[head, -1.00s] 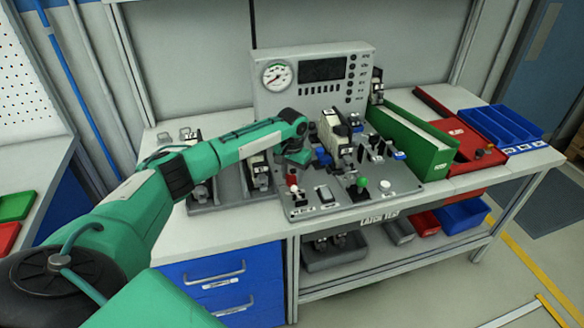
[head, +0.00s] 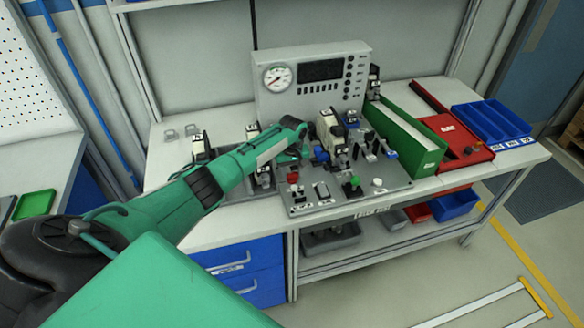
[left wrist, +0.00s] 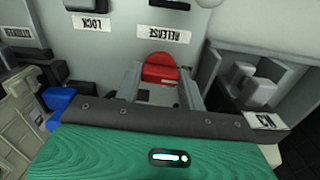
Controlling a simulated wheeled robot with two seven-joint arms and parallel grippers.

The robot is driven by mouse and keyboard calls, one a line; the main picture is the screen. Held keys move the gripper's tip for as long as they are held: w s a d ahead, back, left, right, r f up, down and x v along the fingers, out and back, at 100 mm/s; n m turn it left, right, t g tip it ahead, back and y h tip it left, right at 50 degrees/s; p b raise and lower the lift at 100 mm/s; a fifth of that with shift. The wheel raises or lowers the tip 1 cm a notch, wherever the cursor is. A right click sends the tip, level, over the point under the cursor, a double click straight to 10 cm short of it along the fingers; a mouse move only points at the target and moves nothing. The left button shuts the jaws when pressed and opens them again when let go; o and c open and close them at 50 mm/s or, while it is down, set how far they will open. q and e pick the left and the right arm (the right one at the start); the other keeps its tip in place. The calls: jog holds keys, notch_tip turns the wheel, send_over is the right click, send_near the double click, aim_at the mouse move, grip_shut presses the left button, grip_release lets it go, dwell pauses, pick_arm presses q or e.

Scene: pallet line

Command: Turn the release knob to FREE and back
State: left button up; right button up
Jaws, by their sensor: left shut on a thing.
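The red release knob (left wrist: 160,70) shows in the left wrist view, between the two grey fingers of my left gripper (left wrist: 160,88), beside the upside-down RELEASE label (left wrist: 163,34). My left gripper is shut on the knob. In the head view the red knob (head: 292,177) stands at the left front of the grey test panel (head: 335,201). My left gripper (head: 290,160) reaches it from behind, partly hidden by my arm. I cannot read a FREE mark or tell the knob's angle. My right gripper is not in view.
A gauge and display unit (head: 311,82) stands behind the panel. A green-headed knob (head: 352,186) and a white button (head: 377,182) lie to the right. A green bin (head: 418,150) and a red tray (head: 455,135) stand farther right. A LOCK label (left wrist: 90,22) lies near RELEASE.

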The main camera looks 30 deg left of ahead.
aim_at(292, 173)
pick_arm(q)
jog(key=shift+r+n, duration=0.1)
jog(key=shift+n, duration=0.2)
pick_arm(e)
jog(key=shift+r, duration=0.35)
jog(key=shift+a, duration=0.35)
pick_arm(q)
jog(key=shift+w, duration=0.1)
jog(key=o, duration=1)
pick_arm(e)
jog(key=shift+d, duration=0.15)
pick_arm(q)
jog(key=shift+r, duration=0.45)
jog(key=shift+a+r+b, duration=0.1)
jog(key=shift+r+b, duration=1.2)
jog(key=shift+r, duration=5.1)
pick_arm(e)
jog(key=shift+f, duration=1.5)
